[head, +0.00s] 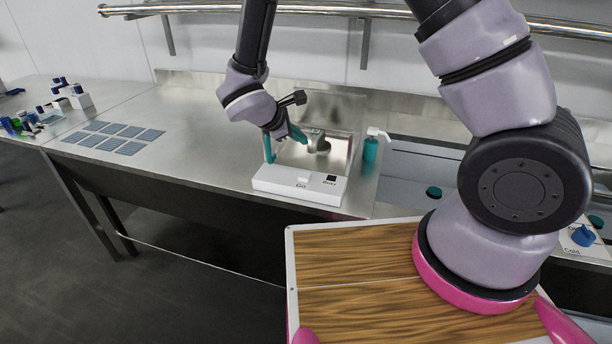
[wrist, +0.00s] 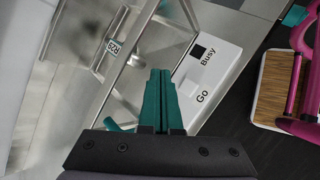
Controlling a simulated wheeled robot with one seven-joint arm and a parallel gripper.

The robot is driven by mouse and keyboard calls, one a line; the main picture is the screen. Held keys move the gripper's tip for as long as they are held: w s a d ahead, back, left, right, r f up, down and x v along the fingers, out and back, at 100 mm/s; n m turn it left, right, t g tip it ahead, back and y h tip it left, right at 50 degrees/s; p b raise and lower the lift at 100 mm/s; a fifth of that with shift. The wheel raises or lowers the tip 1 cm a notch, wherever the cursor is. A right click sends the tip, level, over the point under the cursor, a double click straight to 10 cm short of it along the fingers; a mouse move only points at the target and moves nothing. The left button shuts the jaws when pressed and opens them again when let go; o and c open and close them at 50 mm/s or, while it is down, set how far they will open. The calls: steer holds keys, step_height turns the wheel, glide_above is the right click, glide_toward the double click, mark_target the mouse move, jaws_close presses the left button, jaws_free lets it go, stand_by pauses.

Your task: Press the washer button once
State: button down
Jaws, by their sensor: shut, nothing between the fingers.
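The washer (head: 265,183) is a clear-walled box with a white front panel, standing on the steel counter. In the wrist view the Go button (wrist: 188,88) lies just right of my fingertips. My gripper (head: 299,134) has teal fingers, shut together and empty. In the wrist view the shut gripper (wrist: 160,72) points toward the washer, over the panel's inner edge. The head view shows it above and behind the panel; I cannot tell its exact height.
Several grey-blue squares (head: 115,138) lie on the counter to the left. A teal pump bottle (head: 371,149) stands just right of the washer. A sink (head: 420,165) lies further right. My wood-topped base is in front.

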mark_target(301, 177)
steer(key=shift+f, duration=4.4)
steer(key=shift+f, duration=0.15)
steer(key=shift+f, duration=0.25)
steer(key=shift+f, duration=0.5)
steer(key=shift+r, duration=0.9)
steer(key=shift+r, duration=0.1)
